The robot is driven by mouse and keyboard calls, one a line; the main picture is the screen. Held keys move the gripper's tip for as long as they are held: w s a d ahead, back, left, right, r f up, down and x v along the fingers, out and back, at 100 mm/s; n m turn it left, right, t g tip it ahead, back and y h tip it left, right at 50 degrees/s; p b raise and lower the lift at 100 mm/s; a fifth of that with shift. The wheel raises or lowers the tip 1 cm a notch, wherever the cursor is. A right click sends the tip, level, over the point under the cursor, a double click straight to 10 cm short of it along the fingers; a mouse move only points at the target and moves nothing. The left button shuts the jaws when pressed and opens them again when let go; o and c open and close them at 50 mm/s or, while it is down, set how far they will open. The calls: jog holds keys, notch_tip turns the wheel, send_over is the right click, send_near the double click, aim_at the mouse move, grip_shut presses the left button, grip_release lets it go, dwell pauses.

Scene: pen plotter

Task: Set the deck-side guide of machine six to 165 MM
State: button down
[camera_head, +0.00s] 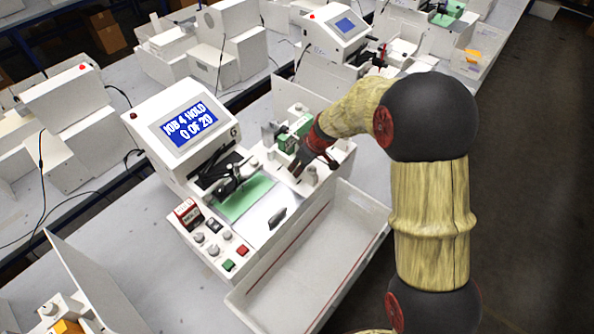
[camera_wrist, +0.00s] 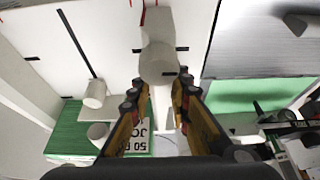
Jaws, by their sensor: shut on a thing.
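Machine six (camera_head: 170,125) stands at the centre in the head view, with a blue screen (camera_head: 188,124) reading "JOB 4 HOLD 0 OF 20". In the wrist view my gripper (camera_wrist: 159,88) is shut on a white round knob (camera_wrist: 158,62), with one finger on each side. I take this knob for a guide's handle. Other white knobs (camera_wrist: 95,94) stand to its left. Dark slots and short marks show on the white surface; no 165 MM mark is readable.
A green stack (camera_wrist: 70,135) and a card (camera_wrist: 140,137) with partly hidden print lie near the fingers. The green plotting bed (camera_head: 246,196) is left of my gripper in the head view. An open white bin (camera_head: 345,215) sits in front. Other machines stand behind.

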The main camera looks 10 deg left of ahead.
jog(key=c, duration=1.6)
grip_release()
jog(key=shift+c, duration=0.2)
jog(key=shift+s+a+p, duration=0.1)
jog(key=shift+s+p, duration=0.05)
jog(key=shift+p, duration=0.25)
